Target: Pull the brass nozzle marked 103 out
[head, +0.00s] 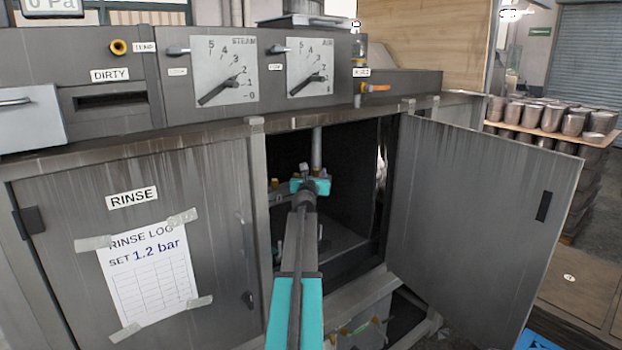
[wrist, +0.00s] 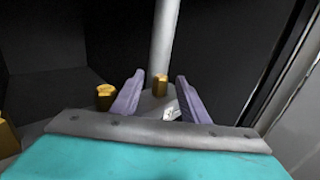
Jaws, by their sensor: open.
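In the wrist view a small brass nozzle (wrist: 160,85) stands beyond and between my fingertips, in front of a grey vertical pipe. A white tag (wrist: 170,109) with dark marks lies just below it, partly behind the right finger; I cannot read its number. Other brass nozzles stand to the left, one close to the left finger (wrist: 105,96) and one at the left edge (wrist: 6,136). My gripper (wrist: 158,92) is open with nothing between its purple fingers. In the head view my gripper (head: 310,184) is inside the dark cabinet, hiding most of what lies ahead.
The cabinet door (head: 470,215) stands open on the right; the closed RINSE door (head: 150,250) is on the left. The grey pipe (head: 317,150) rises inside the cabinet behind the gripper. The right cabinet wall is close in the wrist view; dark free space lies left.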

